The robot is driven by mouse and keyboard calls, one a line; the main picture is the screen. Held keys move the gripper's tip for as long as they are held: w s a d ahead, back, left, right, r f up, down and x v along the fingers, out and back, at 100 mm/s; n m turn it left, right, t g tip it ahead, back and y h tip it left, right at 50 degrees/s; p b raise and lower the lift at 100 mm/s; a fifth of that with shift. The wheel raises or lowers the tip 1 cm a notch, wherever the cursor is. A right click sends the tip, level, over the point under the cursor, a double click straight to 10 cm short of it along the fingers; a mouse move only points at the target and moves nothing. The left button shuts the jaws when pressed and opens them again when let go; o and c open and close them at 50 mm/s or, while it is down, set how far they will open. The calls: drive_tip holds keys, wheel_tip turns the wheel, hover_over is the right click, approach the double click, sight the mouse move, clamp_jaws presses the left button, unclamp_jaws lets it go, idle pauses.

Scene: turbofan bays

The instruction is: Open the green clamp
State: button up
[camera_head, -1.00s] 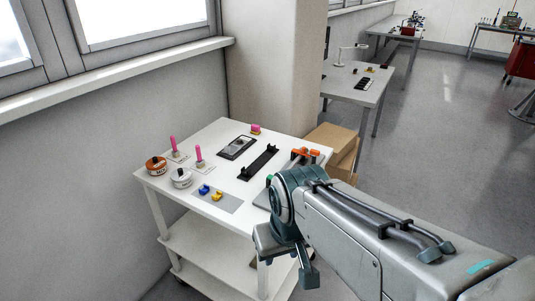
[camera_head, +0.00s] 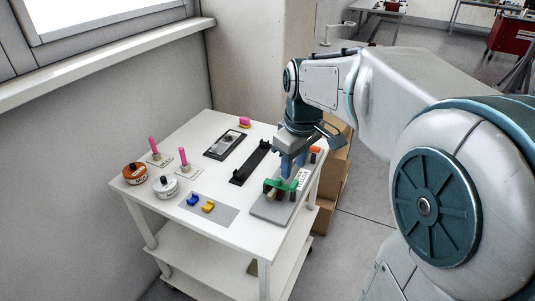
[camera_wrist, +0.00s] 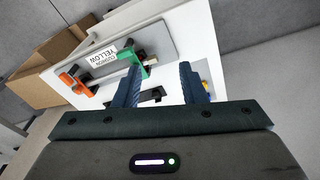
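The green clamp (camera_head: 283,185) is on a grey plate (camera_head: 268,212) at the right front of the white cart. It also shows in the wrist view (camera_wrist: 129,54), beside the left finger. My gripper (camera_head: 291,170) points down just above and behind the green clamp in the head view. In the wrist view my gripper (camera_wrist: 160,68) has its two blue fingers apart, with nothing held between them. The left fingertip is close to the green clamp; I cannot tell whether they touch. Whether the clamp is open or closed is unclear.
A black holder (camera_head: 250,162), blue (camera_head: 193,200) and yellow (camera_head: 208,206) pieces and tins lie to the left. Cardboard boxes (camera_head: 333,185) stand beside the cart.

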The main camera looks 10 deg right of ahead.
sight(279, 178)
drive_tip(key=w+f+n+g, duration=0.1)
drive_tip(key=w+f+n, duration=0.2)
drive_tip(key=w+n, duration=0.7)
drive_tip(key=w+f+m, duration=0.1)
drive_tip(key=f, duration=0.3)
drive_tip(key=w+f+m, duration=0.1)
drive_tip(key=f, duration=0.4)
drive_tip(key=w+f+m, duration=0.1)
drive_tip(key=f, duration=0.3)
drive_tip(key=shift+w+f, duration=0.2)
drive_tip(key=shift+w, duration=0.05)
clamp_jaws()
